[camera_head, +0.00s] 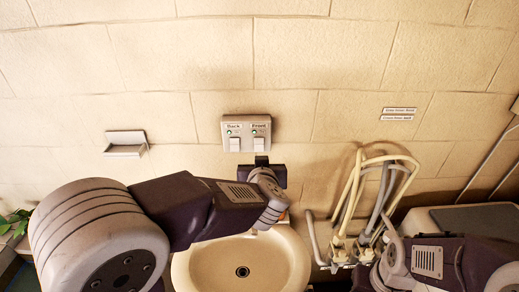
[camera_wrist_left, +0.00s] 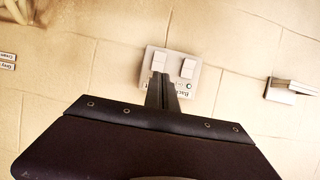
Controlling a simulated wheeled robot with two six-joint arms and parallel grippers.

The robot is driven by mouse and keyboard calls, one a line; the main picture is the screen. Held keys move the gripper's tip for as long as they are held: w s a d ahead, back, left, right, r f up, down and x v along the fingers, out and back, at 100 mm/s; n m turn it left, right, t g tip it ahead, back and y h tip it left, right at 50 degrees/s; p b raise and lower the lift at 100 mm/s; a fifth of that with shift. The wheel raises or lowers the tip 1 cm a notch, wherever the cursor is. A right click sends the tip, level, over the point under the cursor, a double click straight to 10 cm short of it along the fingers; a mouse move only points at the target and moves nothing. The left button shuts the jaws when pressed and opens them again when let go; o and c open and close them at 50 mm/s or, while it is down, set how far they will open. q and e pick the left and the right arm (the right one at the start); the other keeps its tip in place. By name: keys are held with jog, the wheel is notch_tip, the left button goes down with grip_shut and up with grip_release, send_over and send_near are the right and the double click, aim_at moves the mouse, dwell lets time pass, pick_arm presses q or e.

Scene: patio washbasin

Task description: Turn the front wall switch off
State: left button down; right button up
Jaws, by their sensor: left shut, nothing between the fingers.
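A grey wall plate (camera_head: 246,125) carries two white rockers, labelled "Back" on the left and "Front" on the right. The Front rocker (camera_head: 259,145) shows just above my left gripper (camera_head: 262,160), which is shut and empty. Small green dots show above both rockers. In the left wrist view the plate (camera_wrist_left: 150,62) appears upside down. The shut fingertips (camera_wrist_left: 160,76) overlap the lower end of the Front rocker (camera_wrist_left: 160,60) there and hide its label. The Back rocker (camera_wrist_left: 188,69) is clear beside them. I cannot tell whether the fingers touch. My right gripper is out of view.
A cream washbasin (camera_head: 185,270) stands below the plate. A bundle of cream and grey hoses (camera_head: 352,195) hangs to the right. A small wall holder (camera_head: 126,144) is to the left, and two label strips (camera_head: 398,114) are to the right. The wall around the plate is bare.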

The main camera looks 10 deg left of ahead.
pick_arm(q)
jog(key=w, duration=0.2)
send_near(260, 150)
jog(key=x, duration=0.6)
jog(key=shift+w+a+r, duration=0.1)
jog(key=shift+w, duration=0.25)
jog(key=shift+w+a, duration=0.1)
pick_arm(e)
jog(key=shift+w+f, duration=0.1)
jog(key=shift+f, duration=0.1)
